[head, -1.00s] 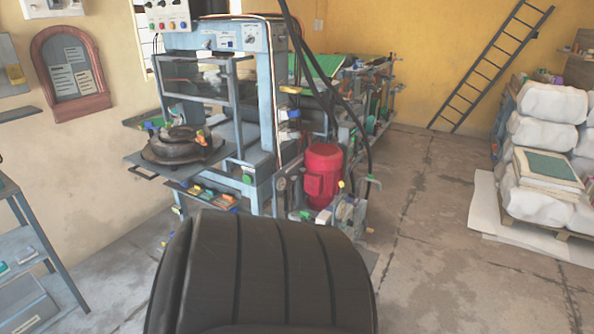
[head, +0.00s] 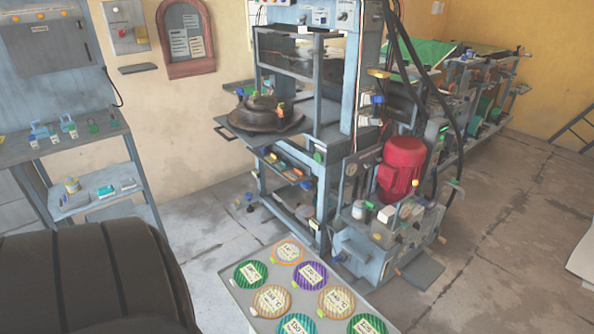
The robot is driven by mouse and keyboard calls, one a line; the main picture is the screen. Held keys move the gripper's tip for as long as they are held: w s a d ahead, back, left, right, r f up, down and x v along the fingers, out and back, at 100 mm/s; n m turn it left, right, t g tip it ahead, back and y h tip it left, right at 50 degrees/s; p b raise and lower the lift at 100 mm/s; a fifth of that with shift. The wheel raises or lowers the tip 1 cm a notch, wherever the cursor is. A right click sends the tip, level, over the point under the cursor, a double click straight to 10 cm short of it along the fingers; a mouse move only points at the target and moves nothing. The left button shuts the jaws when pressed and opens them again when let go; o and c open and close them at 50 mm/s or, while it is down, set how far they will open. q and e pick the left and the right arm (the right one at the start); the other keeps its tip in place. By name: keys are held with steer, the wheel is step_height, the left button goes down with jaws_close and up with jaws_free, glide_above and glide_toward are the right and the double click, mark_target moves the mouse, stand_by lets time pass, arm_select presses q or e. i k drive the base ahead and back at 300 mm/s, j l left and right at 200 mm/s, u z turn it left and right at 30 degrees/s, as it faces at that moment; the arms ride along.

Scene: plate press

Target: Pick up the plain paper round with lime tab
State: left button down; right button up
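Several flat rounds with small labels lie on a light grey tray (head: 234,297) at the bottom middle of the head view. A tan round (head: 289,251) is at the back, with a small yellowish-green tab at its lower left. Two more tan rounds (head: 271,301) (head: 336,302) lie nearer. The others are purple (head: 311,275), green (head: 250,274) and teal (head: 298,326). The label print is too small to tell which is plain paper with a lime tab. The tray's near part is cut off by the picture edge. Neither of my grippers is in view.
A blue-grey press (head: 345,120) with a dark round pot-like part (head: 266,113) on its shelf stands behind the tray. A red motor (head: 401,168) is at its right. A shelf with small items (head: 70,140) stands at left. Bare floor (head: 480,260) lies to the right.

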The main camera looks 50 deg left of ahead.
mark_target(336, 303)
steer(key=i+u, duration=0.1)
steer(key=u, duration=0.35)
steer(key=i+l+u, duration=0.1)
steer(key=u, duration=0.3)
steer(key=l+u, duration=0.2)
steer(key=u, duration=0.25)
steer(key=i+l+u, duration=0.1)
steer(key=u, duration=0.3)
steer(key=l, duration=0.1)
